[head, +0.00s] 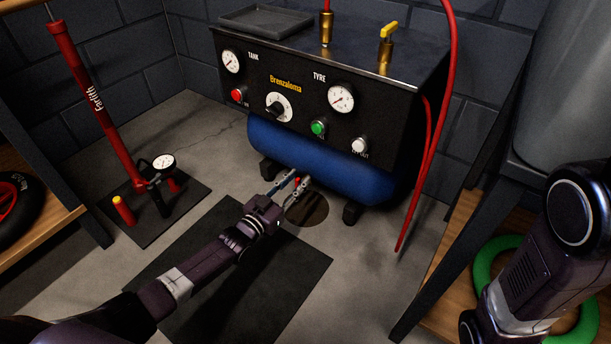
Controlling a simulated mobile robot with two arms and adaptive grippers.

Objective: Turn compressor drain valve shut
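The compressor has a blue tank (322,160) under a black panel box (236,80). Below the tank a small red piece (297,181), which looks like the drain valve's handle, shows between the fingertips of my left gripper (298,177). The two fingers stand apart on either side of it. I cannot tell whether they touch it, and they partly hide the valve and its angle. A dark round patch or drain (308,209) lies on the floor just below. Of my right arm only links show at the right edge; its gripper is out of view.
A red floor pump (97,105) stands on a dark mat at left. A black floor mat (285,285) lies under my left arm. A red hose (424,180) hangs at the tank's right. A bench with a green ring (487,262) is at right.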

